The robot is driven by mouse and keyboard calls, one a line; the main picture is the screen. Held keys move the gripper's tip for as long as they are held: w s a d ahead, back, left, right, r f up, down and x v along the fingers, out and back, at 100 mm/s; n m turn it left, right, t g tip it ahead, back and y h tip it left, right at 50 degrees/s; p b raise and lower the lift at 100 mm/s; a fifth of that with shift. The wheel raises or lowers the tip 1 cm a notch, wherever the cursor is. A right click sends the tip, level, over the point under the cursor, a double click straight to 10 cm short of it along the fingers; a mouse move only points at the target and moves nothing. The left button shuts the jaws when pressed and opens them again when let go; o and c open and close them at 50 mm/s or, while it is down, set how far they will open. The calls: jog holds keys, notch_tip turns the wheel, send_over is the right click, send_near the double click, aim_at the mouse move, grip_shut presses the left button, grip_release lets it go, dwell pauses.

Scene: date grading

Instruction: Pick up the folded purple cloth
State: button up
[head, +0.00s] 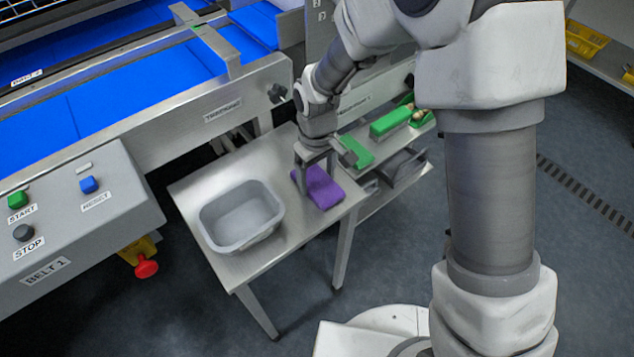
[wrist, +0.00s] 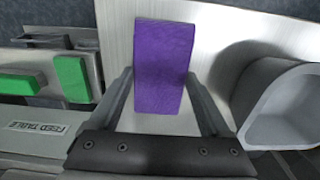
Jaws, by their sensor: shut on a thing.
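The folded purple cloth (head: 322,189) lies on the steel table near its right edge, beside the grey tub, in the head view. My gripper (head: 316,178) is right over it, pointing down. In the wrist view the cloth (wrist: 163,66) is a flat purple block between the two fingers of my gripper (wrist: 165,98). The fingers are shut on the cloth's sides. I cannot tell whether the cloth is clear of the table top. The arm hides part of the cloth's back edge in the head view.
A grey tub (head: 241,240) stands left of the cloth on the steel table (head: 262,263). Green blocks (head: 390,122) lie on a lower surface to the right. The blue conveyor (head: 120,95) and the grey Belt 1 control box (head: 75,215) are at the left.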

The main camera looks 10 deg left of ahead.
aim_at(317, 181)
jog(key=shift+r, duration=0.1)
jog(key=shift+r, duration=0.55)
notch_tip(317, 181, up, 3)
jog(key=shift+f+p, duration=0.1)
jog(key=shift+p, duration=0.55)
jog(key=s+d+r+p, duration=0.2)
jog(key=s+d+r, duration=0.5)
jog(key=s+d, duration=0.1)
jog(key=shift+d, duration=0.2)
